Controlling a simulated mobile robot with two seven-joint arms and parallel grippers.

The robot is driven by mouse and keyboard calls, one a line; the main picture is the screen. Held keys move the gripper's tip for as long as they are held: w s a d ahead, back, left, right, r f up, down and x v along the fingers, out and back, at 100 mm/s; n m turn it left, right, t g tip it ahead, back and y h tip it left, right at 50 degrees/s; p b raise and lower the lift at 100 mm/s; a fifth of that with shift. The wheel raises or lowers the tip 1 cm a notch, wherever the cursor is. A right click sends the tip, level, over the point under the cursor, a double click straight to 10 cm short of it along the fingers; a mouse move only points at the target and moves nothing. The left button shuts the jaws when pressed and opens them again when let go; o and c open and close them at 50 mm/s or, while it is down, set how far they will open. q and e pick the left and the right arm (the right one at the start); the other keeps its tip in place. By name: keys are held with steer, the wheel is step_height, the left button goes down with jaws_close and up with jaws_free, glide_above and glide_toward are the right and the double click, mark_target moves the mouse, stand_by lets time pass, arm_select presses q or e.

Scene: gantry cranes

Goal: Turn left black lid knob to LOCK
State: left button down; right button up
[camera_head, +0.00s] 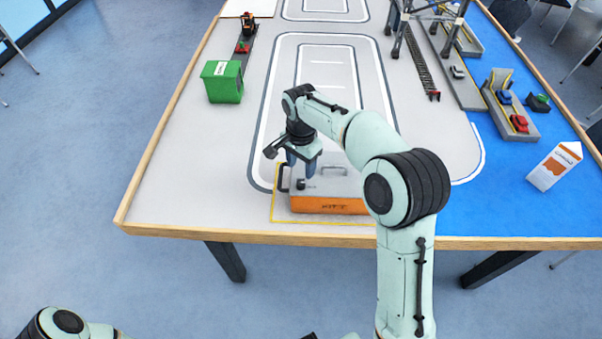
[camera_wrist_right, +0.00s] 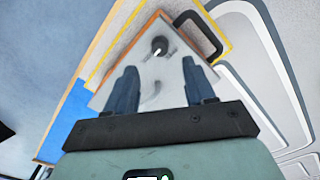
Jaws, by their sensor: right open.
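The kit box has an orange front (camera_head: 325,205) and a grey lid (camera_head: 340,186). It stands inside a yellow outline near the table's front edge. A round black lid knob (camera_wrist_right: 159,45) with a white pointer mark shows on the grey lid in the right wrist view. In the head view, a small dark knob (camera_head: 301,184) shows at the lid's left end. My right gripper (camera_head: 301,168) is open over that end. Its two fingers (camera_wrist_right: 162,85) are apart with nothing between them, and the knob appears beyond their tips. LOCK markings cannot be read. My left gripper is not in view.
A black handle (camera_head: 283,178) is at the box's left side. A green bin (camera_head: 222,81) stands at the back left. A white and orange carton (camera_head: 555,166) stands at the right. The grey table left of the box is clear.

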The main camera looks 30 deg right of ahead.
step_height(320, 180, up, 7)
steer(key=shift+f+p, duration=0.15)
steer(key=shift+p, duration=0.3)
steer(key=shift+f, duration=0.1)
